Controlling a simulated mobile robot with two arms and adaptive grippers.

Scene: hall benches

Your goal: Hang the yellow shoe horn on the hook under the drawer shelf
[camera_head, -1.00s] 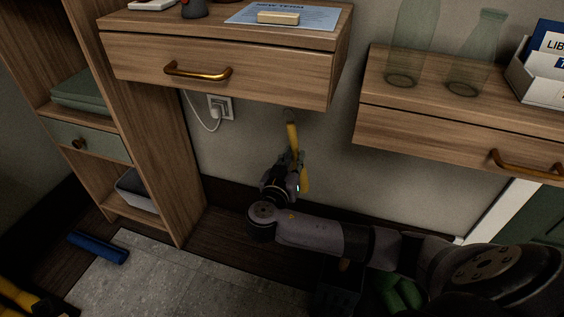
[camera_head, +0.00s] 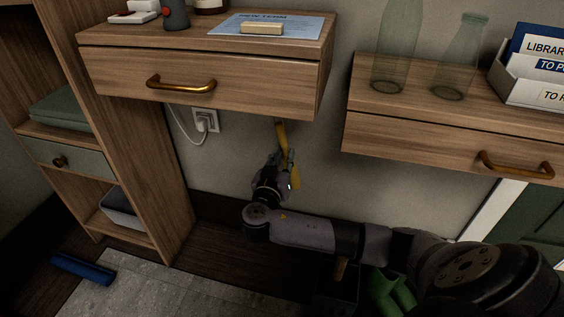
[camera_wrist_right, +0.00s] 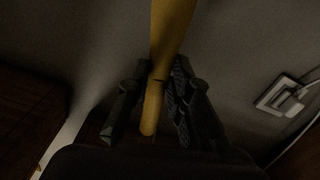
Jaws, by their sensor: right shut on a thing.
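The yellow shoe horn (camera_head: 282,141) hangs roughly upright below the left drawer shelf (camera_head: 200,78), its top end close under the shelf's underside. My right gripper (camera_head: 284,165) is shut on it around its lower part. In the right wrist view the shoe horn (camera_wrist_right: 168,35) runs up between the two dark fingers (camera_wrist_right: 158,95) of my right gripper. The hook is not clearly seen; the shelf's front hides the underside. I cannot tell whether the shoe horn's top touches a hook. My left gripper is not in view.
A second drawer shelf (camera_head: 430,138) with glass bottles and a file box (camera_head: 540,88) is to the right. A wooden cabinet (camera_head: 125,130) stands left. A socket with plug (camera_head: 205,121) is on the wall. A blue roll (camera_head: 84,270) lies on the floor, green boots (camera_head: 392,292) below my arm.

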